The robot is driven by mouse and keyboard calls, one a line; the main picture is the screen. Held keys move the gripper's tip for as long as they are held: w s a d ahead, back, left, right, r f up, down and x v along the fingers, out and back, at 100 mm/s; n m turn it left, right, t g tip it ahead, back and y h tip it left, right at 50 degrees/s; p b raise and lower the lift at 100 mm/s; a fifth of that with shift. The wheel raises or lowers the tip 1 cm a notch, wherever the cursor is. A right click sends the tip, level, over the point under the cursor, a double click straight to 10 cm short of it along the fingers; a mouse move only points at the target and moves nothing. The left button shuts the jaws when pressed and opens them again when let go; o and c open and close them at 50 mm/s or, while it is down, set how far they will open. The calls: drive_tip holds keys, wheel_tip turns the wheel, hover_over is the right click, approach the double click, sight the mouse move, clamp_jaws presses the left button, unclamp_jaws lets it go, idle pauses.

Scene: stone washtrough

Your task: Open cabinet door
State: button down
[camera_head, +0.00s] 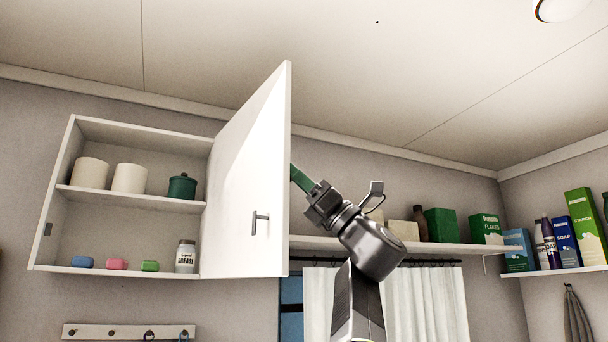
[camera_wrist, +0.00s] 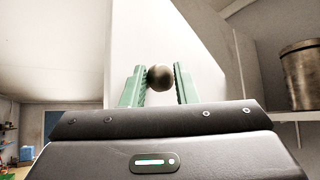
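The white wall cabinet (camera_head: 131,201) stands open at the left of the head view. Its white door (camera_head: 249,180) is swung far out from the cabinet's right side, its inner face showing with a small grey metal fitting (camera_head: 261,223). My gripper (camera_head: 297,173) is at the far side of the door, by its free edge; its fingertips are partly hidden by the door. In the wrist view my green fingers (camera_wrist: 160,82) stand on both sides of a dark round knob (camera_wrist: 160,77), seemingly touching it, with the door (camera_wrist: 141,44) behind.
The cabinet shelves hold white canisters (camera_head: 129,179), a green pot (camera_head: 182,187), a grease jar (camera_head: 186,256) and small coloured blocks. A metal can (camera_wrist: 302,75) shows in the wrist view.

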drive_tip(key=c, duration=1.3)
unclamp_jaws()
drive_tip(key=shift+w+a+f, duration=0.25)
drive_tip(key=shift+w+f, duration=0.1)
drive_tip(key=shift+w, duration=0.2)
drive_tip(key=shift+o, duration=0.9)
drive_tip(key=shift+w+a, duration=0.15)
drive_tip(key=shift+a, duration=0.05)
drive_tip(key=shift+d, duration=0.1)
drive_tip(key=b+v, duration=0.6)
drive_tip(key=v, duration=0.7)
drive_tip(key=shift+s+d, duration=0.35)
drive_tip(key=shift+d, duration=0.05)
